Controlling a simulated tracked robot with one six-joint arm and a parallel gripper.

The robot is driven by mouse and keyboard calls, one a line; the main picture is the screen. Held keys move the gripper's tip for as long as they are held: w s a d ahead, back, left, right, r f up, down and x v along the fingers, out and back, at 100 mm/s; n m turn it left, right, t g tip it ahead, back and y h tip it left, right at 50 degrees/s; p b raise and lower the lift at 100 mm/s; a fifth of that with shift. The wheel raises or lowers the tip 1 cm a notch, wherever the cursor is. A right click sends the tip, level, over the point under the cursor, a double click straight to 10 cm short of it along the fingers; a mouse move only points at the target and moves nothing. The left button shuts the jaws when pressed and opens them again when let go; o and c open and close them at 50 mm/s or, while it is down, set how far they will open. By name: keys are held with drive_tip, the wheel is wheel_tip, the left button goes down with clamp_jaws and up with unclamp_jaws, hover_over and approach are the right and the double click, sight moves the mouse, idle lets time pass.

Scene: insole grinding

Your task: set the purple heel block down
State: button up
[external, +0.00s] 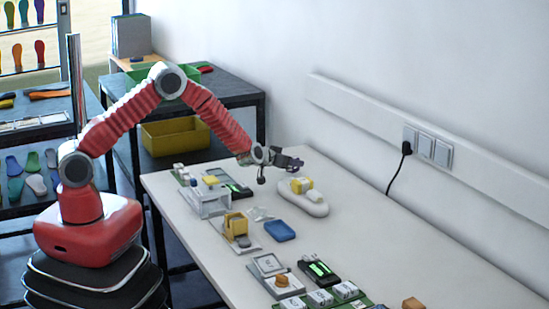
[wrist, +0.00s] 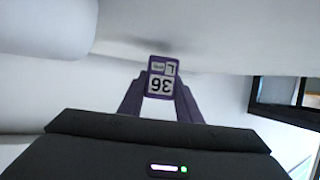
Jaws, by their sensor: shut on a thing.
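My gripper (external: 290,163) is in the air above the far part of the white table (external: 370,255), near the wall side. It is shut on the purple heel block (external: 296,167), which looks small and dark there. In the wrist view, the purple heel block (wrist: 161,66) sits between the fingertips, with a white label reading 36 and L, upside down. My gripper's two fingers (wrist: 161,92) close on it from either side. The block's underside is hidden. I cannot tell its exact height above the table.
A white rounded base with a yellow block (external: 303,185) stands just below my gripper. A blue tray (external: 280,230), a yellow holder (external: 235,226) and a clear box (external: 210,200) stand nearby. Green-screened devices (external: 320,270) are in front. The wall is behind; the table's right side is clear.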

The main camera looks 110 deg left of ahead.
drive_tip(key=shift+f, duration=0.65)
drive_tip(key=shift+f, duration=0.1)
drive_tip(key=o, duration=1.1)
drive_tip(key=shift+d, duration=0.1)
drive_tip(key=shift+s+d+r, duration=0.1)
drive_tip(key=shift+d+r, duration=0.15)
drive_tip(key=v, duration=1.1)
drive_tip(key=shift+d, duration=0.1)
